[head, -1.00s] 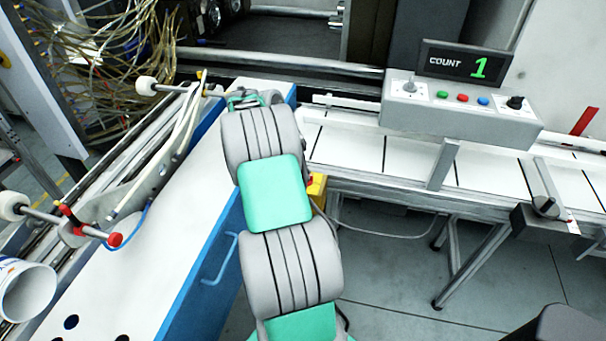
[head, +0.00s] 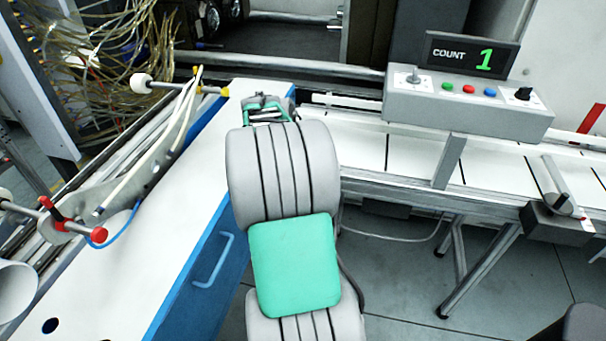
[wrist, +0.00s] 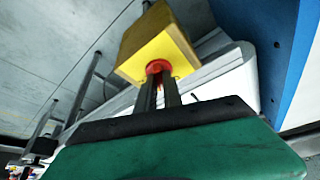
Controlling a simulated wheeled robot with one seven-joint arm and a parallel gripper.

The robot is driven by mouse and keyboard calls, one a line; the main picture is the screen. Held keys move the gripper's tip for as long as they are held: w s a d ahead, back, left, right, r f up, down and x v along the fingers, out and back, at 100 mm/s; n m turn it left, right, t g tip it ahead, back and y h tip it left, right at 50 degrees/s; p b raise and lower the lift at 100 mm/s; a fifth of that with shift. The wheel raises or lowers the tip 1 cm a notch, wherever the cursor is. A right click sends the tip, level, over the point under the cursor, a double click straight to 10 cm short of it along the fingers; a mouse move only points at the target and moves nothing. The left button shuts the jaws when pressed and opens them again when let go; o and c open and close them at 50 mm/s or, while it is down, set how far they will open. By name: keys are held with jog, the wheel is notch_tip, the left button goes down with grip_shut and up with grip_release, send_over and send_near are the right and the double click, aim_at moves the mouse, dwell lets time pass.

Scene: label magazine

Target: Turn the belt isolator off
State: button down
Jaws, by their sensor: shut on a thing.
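The belt isolator is a yellow box (wrist: 158,42) with a red knob (wrist: 157,67) on its near face, in the upper middle of the wrist view. My gripper (wrist: 158,80) has its two dark fingers closed on the red knob. The fingertips cover part of the knob, so I cannot tell which way it is turned. In the head view my arm hides the isolator and the gripper fingers.
A white conveyor (head: 412,153) runs to the right on metal legs. A grey control box (head: 466,107) with switches, coloured buttons and a display reading COUNT 1 (head: 470,55) stands over it. A white-topped blue cabinet (head: 212,275) is left of my arm.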

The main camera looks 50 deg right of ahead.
jog(key=n, duration=0.1)
jog(key=n+t, duration=0.1)
jog(key=n, duration=0.1)
jog(key=n+b, duration=0.1)
jog(key=shift+s+n+t+y, duration=0.25)
jog(key=shift+n+t+y, duration=0.05)
jog(key=shift+n+t, duration=0.1)
dwell(0.4)
jog(key=c, duration=1.5)
grip_release()
jog(key=v, duration=0.7)
jog(key=shift+s+a+r, duration=0.15)
jog(key=shift+r, duration=0.2)
